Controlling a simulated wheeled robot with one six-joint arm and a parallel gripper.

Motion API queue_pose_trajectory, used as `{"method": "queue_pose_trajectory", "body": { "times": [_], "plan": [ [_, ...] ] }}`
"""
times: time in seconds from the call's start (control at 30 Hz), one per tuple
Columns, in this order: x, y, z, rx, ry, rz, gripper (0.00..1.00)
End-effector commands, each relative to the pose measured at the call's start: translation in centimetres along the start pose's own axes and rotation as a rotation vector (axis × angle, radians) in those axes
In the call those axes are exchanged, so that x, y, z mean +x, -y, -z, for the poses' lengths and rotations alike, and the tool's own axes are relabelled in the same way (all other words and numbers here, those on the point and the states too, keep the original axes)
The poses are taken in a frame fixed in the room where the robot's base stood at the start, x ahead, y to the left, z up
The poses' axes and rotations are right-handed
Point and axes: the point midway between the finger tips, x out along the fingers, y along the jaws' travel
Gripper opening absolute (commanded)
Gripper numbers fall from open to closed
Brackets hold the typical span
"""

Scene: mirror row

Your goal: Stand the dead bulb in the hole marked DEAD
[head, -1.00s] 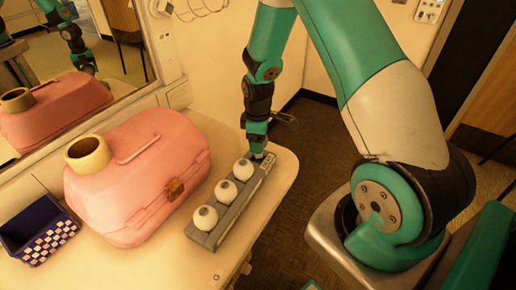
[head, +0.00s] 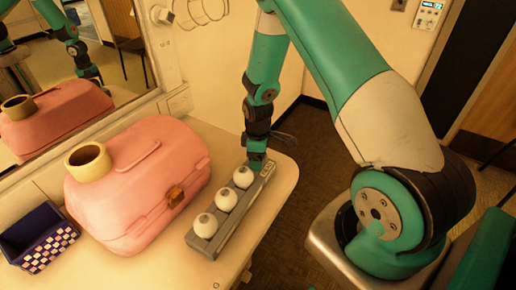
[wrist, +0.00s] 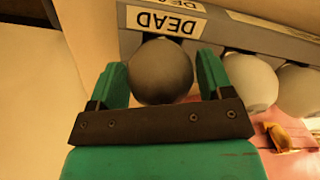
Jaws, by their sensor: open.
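The dead bulb (wrist: 161,72) is a dark grey globe in the wrist view, at the rack end by the label DEAD (wrist: 166,22). It appears to stand there as the white bulbs do, but its base and the hole are hidden. My gripper (wrist: 163,80) is open, with one finger on each side of the bulb and a thin gap showing on the right. In the head view my gripper (head: 256,160) is at the far end of the grey rack (head: 225,229) and hides the dark bulb.
White bulbs stand in a row in the rack, the nearest (head: 205,225) at its front end. A pink case (head: 140,185) with a tape roll (head: 88,161) stands left of the rack. A dark blue basket (head: 38,238) is at far left. A mirror (head: 75,60) backs the counter.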

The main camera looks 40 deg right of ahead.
Motion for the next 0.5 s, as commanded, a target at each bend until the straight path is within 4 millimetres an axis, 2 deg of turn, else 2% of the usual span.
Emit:
{"method": "queue_pose_trajectory", "body": {
  "times": [0.17, 0.4, 0.5],
  "plan": [
    [-2.8, -0.1, 0.1, 0.0, -0.004, -0.005, 0.73],
    [-8.1, -0.1, 0.1, 0.0, -0.003, -0.005, 0.73],
    [-9.7, -0.1, 0.0, 0.0, -0.003, -0.004, 0.73]
  ]
}}
